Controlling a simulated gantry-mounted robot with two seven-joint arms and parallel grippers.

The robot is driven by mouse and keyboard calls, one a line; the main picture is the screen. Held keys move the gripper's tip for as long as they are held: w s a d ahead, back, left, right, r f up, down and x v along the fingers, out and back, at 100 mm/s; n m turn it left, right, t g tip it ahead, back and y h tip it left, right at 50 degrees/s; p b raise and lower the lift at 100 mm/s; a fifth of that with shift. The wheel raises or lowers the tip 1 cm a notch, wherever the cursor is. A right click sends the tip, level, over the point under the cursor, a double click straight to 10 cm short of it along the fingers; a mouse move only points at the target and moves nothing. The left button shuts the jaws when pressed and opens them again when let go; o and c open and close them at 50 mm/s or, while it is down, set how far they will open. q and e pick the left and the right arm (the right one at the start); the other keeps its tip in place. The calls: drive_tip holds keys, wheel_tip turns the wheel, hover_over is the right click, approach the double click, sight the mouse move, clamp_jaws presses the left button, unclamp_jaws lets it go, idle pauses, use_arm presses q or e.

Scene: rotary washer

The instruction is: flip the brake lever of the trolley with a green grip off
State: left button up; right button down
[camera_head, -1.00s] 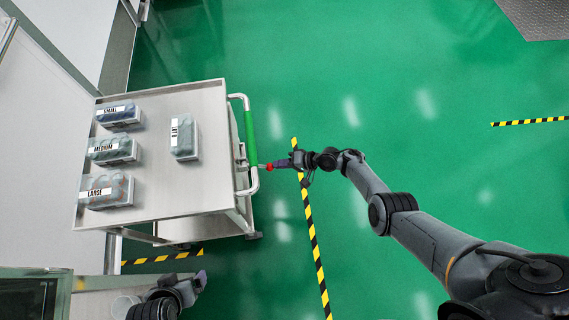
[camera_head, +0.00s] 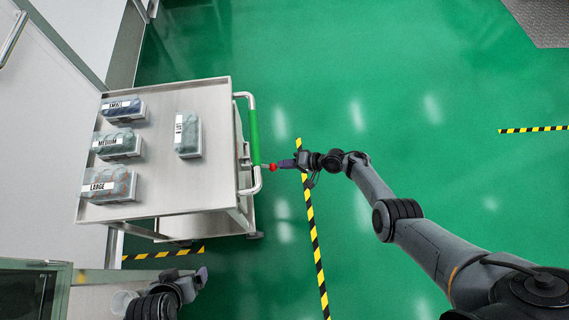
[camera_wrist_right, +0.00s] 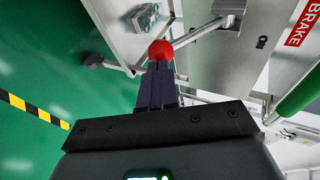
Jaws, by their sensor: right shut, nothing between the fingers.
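The trolley (camera_head: 215,92) stands on the left in the head view, with its green grip (camera_head: 254,135) on the right side. The brake lever's red knob (camera_head: 272,167) sticks out beside the grip's lower end; it also shows in the right wrist view (camera_wrist_right: 160,50), with the rod running up to the right to a bracket. My right gripper (camera_head: 279,164) is shut and empty, its tips (camera_wrist_right: 157,66) right at the knob. Contact is hard to tell. My left gripper (camera_head: 202,274) is at the bottom left, apart from the trolley; its jaws are unclear.
Several labelled boxes, such as the LARGE box (camera_head: 108,186), stand on the trolley top. Green floor right of the trolley is open, with striped tape (camera_head: 313,235).

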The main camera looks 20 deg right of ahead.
use_arm(q)
drive_tip(key=r+p, duration=0.2)
drive_tip(key=d+r+p, duration=0.1)
drive_tip(key=r+p, duration=0.2)
drive_tip(key=shift+r, duration=0.3)
use_arm(e)
drive_tip(key=w+v, duration=0.1)
drive_tip(key=v, duration=1.2)
drive_tip(key=shift+d, duration=0.5)
use_arm(q)
drive_tip(key=shift+d, duration=0.1)
use_arm(e)
drive_tip(key=shift+s+f, duration=0.1)
drive_tip(key=shift+f, duration=0.05)
